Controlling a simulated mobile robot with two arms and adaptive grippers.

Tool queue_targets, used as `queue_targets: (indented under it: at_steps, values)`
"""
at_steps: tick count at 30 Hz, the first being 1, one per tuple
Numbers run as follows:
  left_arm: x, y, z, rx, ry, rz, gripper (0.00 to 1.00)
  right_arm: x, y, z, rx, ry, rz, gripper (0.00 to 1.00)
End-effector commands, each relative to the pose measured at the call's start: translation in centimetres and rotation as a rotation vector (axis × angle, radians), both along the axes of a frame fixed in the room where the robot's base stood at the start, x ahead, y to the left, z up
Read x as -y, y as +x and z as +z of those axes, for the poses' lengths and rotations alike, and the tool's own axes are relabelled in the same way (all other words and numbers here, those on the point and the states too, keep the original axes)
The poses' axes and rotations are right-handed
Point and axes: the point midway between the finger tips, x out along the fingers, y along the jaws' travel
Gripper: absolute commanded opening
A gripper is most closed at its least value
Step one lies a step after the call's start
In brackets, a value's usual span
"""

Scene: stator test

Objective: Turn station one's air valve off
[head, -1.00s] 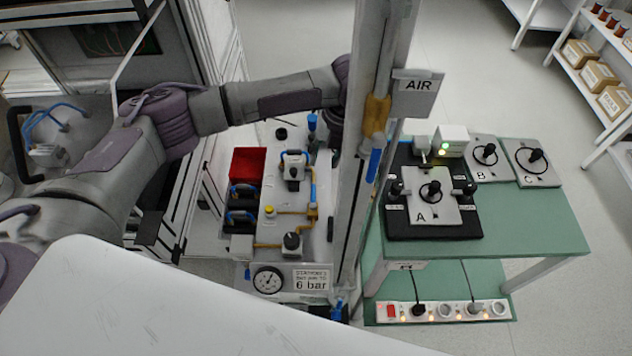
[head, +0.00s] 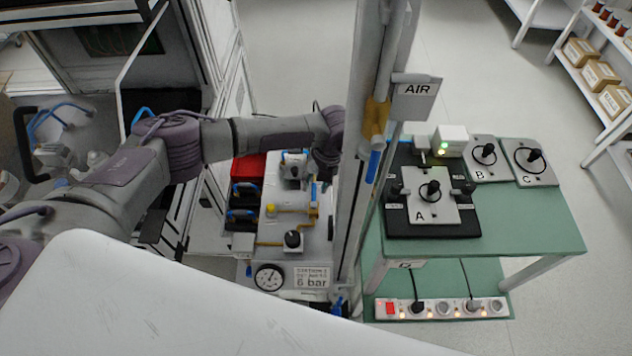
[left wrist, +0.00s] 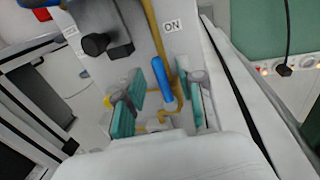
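Station one's air valve has a blue lever (head: 313,192) on a yellow pipe on the white station panel (head: 305,262). In the left wrist view the blue lever (left wrist: 162,80) lies roughly along the yellow pipe (left wrist: 153,22), near an "ON" label (left wrist: 172,26). My left gripper (left wrist: 160,105) is open, with a teal-padded finger on either side of the lever. I see gaps between the pads and the lever; the depth between them is unclear. In the head view my left wrist hangs over the panel and its fingers are mostly hidden. My right gripper is not in view.
A red bin (head: 247,167), black knob (head: 292,239) and gauge (head: 268,277) are nearby. A green table (head: 540,225) stands right.

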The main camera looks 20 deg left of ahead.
Motion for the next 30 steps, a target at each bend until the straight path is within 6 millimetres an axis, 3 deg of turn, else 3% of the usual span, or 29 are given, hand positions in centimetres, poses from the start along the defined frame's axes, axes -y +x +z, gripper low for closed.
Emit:
queue_targets:
  at_steps: [1,6,7,20,30]
  values:
    - [0.0,0.0,0.0,0.0,0.0,0.0,0.3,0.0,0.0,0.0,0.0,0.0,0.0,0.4]
    - [0.0,0.0,0.0,0.0,0.0,0.0,0.02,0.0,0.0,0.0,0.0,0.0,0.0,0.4]
    - [0.0,0.0,0.0,0.0,0.0,0.0,0.0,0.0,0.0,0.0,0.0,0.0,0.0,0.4]
    - [-0.2,-0.1,0.1,-0.003,0.0,0.048,0.0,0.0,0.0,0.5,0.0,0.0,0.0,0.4]
    - [-1.2,-0.6,0.3,-0.005,-0.001,0.283,0.0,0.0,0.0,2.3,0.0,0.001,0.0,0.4]
